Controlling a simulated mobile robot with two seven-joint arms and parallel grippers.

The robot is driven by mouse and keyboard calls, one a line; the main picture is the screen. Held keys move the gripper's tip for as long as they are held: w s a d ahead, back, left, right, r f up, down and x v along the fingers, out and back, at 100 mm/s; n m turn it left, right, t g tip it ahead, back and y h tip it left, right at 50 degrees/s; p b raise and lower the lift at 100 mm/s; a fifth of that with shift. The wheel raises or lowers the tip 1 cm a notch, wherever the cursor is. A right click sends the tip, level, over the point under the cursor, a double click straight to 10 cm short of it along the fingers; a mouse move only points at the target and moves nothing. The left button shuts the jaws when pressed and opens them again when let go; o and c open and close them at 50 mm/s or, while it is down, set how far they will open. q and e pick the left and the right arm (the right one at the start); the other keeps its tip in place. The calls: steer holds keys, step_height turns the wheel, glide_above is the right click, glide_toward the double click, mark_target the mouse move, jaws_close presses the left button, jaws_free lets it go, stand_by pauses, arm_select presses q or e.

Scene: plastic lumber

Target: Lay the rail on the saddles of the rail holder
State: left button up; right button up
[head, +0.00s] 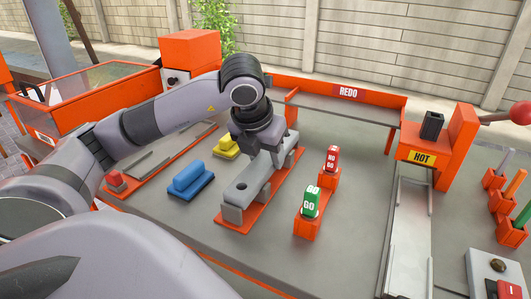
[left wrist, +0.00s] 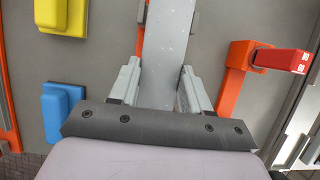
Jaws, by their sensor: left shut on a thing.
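The rail (head: 246,183) is a light grey bar over the rail holder, an orange base plate (head: 262,208) with grey saddles. The near saddle (head: 232,214) shows under the rail's near end; I cannot tell whether the rail touches it. My left gripper (head: 264,156) is over the holder, pointing down, shut on the rail. In the left wrist view the rail (left wrist: 168,45) runs between the two grey fingers (left wrist: 158,85), with a bit of orange holder (left wrist: 141,38) beside it. The far saddle is mostly hidden by the gripper. My right gripper is out of view.
Blue (head: 190,180) and yellow (head: 227,146) blocks stand left of the holder. A green GO block (head: 311,203) and a red one (head: 332,160) stand on orange stands to the right. A REDO shelf (head: 345,106) is behind, and a HOT station (head: 440,140) is at right.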

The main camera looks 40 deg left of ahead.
arm_select(q)
steer(key=shift+f, duration=0.15)
steer(key=o, duration=1.3)
steer(key=p+v, duration=0.1)
steer(key=v, duration=0.5)
steer(key=shift+s+r, duration=0.1)
steer(key=shift+r, duration=0.3)
steer(key=shift+s+r, duration=0.15)
steer(key=shift+r, duration=0.1)
